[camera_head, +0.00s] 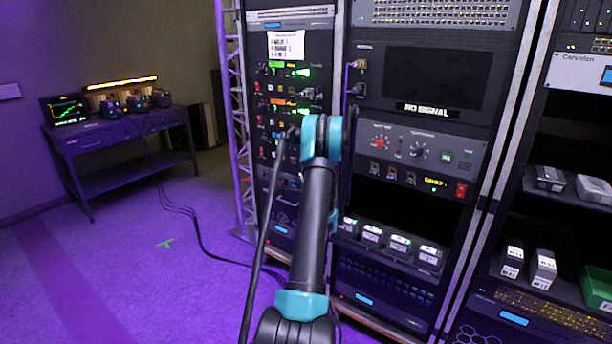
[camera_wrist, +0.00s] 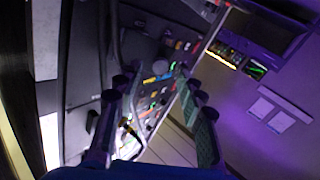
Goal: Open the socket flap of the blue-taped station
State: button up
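The left rack panel (camera_head: 290,80) carries several stations with small sockets, lit green and orange labels and red parts. The lower part of this panel is hidden behind my arm in the head view. In the wrist view the panel is tilted, with a blue and yellow strip (camera_wrist: 157,78) on it; I cannot tell whether this is the blue tape. The flap's state is too small to tell. My gripper (camera_wrist: 155,84) is open, its two fingers apart with the panel seen between them. No object is clearly held. The head view hides my fingers behind the arm.
A middle rack has a NO SIGNAL screen (camera_head: 432,82) and a control panel (camera_head: 415,150). A purple lattice truss (camera_head: 232,110) stands left of the racks. A black cable (camera_head: 262,240) hangs beside my arm. A bench (camera_head: 120,135) stands far left; the floor between is mostly clear.

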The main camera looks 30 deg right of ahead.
jog(key=v, duration=0.8)
jog(key=shift+s+a, duration=0.15)
jog(key=shift+s, duration=0.2)
